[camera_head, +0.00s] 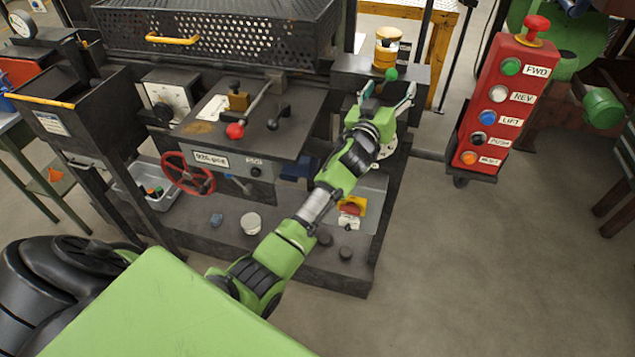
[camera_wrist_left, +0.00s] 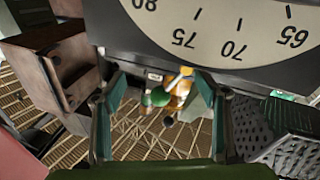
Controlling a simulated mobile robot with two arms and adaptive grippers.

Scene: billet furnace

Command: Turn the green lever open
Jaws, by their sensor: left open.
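The green lever's round green knob (camera_head: 391,73) shows just beyond my left gripper (camera_head: 388,90), at the right end of the dark machine. In the left wrist view the green knob (camera_wrist_left: 156,97) appears between the two fingers of the left gripper (camera_wrist_left: 160,88). The fingers stand apart, with a gap on both sides of the knob, and I see no contact. The lever's shaft is mostly hidden in the head view. My right gripper is in neither view.
A red button panel (camera_head: 497,105) stands to the right. A red-knobbed lever (camera_head: 236,130) and a red handwheel (camera_head: 187,173) are on the machine's left part. An amber jar (camera_head: 386,50) stands behind the knob. A dial (camera_wrist_left: 225,25) fills the wrist view's top. Open floor lies at lower right.

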